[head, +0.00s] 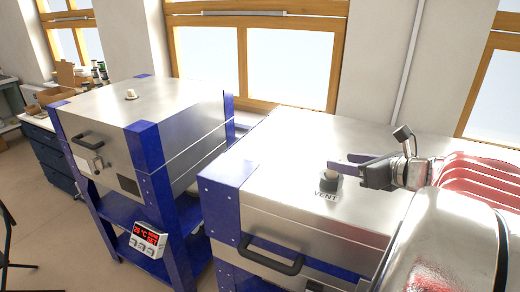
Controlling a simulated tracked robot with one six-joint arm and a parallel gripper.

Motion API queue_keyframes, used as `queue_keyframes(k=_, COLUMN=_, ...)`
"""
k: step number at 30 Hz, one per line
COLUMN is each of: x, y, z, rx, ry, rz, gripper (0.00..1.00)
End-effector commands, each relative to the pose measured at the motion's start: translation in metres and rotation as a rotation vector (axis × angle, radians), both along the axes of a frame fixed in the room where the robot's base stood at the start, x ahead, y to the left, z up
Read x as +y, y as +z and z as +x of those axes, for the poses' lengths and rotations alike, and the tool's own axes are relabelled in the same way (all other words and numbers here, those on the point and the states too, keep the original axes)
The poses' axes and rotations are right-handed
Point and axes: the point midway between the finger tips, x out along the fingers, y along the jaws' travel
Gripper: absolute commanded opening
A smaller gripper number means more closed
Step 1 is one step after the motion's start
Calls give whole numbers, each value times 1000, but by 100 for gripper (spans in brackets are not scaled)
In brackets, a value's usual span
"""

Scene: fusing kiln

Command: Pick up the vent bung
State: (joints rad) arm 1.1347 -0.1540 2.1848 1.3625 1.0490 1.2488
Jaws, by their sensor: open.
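The vent bung (331,173) is a small pale plug. It sits in a dark collar on the steel lid of the near kiln (285,160), just behind the printed word VENT. My gripper (336,161) reaches in from the right, low over the lid, with its purple fingers pointing left. The fingers are open, and their tips are close behind and to the right of the bung. I cannot tell whether a finger touches it. The bung's top and front show.
A second kiln (150,108) stands at the left with a similar pale plug (130,93) on its lid. A black handle (270,257) juts from the near kiln's front. A display box (148,240) sits on the left kiln's lower shelf. The near lid is otherwise clear.

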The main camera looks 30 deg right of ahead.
Motion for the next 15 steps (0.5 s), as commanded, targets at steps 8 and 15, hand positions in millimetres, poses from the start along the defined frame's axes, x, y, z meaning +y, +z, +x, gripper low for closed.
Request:
queue_keyframes(k=8, x=7, y=-15, z=28, rx=2, ry=4, rz=3, gripper=47)
queue_keyframes(k=15, x=6, y=-21, z=44, rx=1, ry=1, rz=0, gripper=47)
